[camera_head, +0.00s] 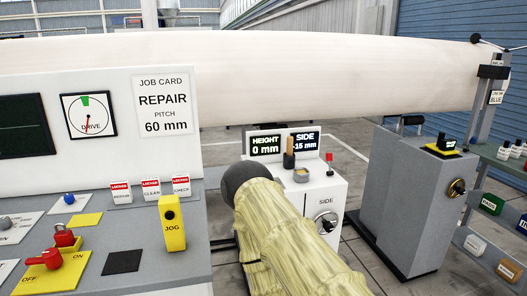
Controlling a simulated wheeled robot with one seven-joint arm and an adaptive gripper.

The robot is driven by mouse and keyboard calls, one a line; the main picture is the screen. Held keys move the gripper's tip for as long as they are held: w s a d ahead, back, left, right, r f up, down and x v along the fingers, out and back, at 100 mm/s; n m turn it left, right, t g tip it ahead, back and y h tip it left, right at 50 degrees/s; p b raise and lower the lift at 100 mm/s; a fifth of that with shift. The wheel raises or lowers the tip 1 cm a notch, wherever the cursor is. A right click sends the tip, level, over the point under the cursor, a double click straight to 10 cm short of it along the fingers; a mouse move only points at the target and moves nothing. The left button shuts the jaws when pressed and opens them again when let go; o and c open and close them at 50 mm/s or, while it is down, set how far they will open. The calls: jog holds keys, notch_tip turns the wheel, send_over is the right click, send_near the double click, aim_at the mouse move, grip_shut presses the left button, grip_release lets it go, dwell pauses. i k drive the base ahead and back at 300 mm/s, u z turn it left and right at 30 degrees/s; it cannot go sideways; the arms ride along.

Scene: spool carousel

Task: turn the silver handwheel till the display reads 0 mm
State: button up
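The SIDE display (305,140) on top of the cabinet reads -15 mm. The HEIGHT display (266,145) beside it reads 0 mm. My arm ends in view at a dark rounded joint left of the cabinet. My gripper does not show, so its place relative to the wheel cannot be told.
A grey bench (200,262) with a red-handled switch (62,262) and a yellow JOG box (172,224) fills the left. A long white cylinder (330,75) spans behind. Floor shows between the cabinets.

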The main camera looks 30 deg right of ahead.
aim_at(327, 226)
jog(key=z, duration=1.35)
